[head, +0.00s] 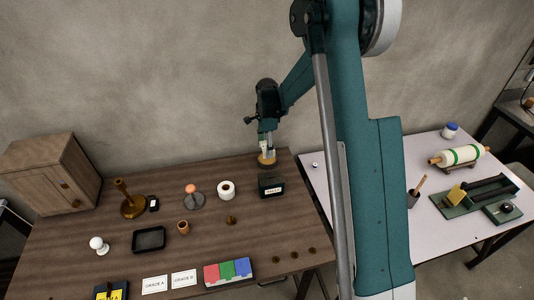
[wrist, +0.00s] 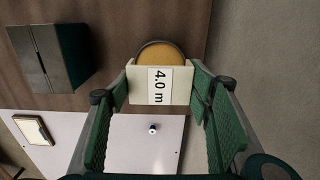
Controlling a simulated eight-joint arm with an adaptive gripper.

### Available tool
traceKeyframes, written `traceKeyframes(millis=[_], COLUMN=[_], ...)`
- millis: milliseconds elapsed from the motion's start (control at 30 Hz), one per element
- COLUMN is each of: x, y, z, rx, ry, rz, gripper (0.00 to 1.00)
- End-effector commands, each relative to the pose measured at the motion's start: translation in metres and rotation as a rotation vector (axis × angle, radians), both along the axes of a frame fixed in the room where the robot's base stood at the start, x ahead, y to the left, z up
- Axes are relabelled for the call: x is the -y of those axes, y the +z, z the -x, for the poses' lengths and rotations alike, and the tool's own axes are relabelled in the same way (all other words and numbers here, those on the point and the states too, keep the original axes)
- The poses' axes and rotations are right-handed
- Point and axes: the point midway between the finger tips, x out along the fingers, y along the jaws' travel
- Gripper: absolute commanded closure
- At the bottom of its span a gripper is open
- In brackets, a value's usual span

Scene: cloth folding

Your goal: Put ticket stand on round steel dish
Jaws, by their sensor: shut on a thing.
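The ticket stand (wrist: 180,85) is between the pads of my gripper (wrist: 160,100) in the wrist view. It has a white block marked "4.0 m" and a round tan base (wrist: 162,52). In the head view, my gripper (head: 265,138) is shut on it, with the tan base (head: 267,160) hanging lowest, near the wooden table's back right edge. A grey round dish (head: 197,203), likely the steel dish, lies to the left on the table. An orange-topped piece stands on or behind it; I cannot tell which. The dish is not seen in the wrist view.
A dark labelled box (head: 271,186) is just below my gripper in the head view. A white roll (head: 226,190) stands between it and the dish. A wooden cup (head: 183,227), black tray (head: 149,239) and brown stand (head: 132,207) lie further left. The wooden table (head: 110,270) has some bare areas.

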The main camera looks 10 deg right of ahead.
Motion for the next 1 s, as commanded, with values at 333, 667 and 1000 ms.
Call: traceKeyframes(millis=[333, 667, 1000], x=[0.0, 0.0, 0.0], y=[-0.028, -0.037, -0.041], z=[0.0, 0.0, 0.0], rx=[0.0, 0.0, 0.0], ry=[0.0, 0.0, 0.0], rz=[0.0, 0.0, 0.0], gripper=[0.59, 0.59, 0.44])
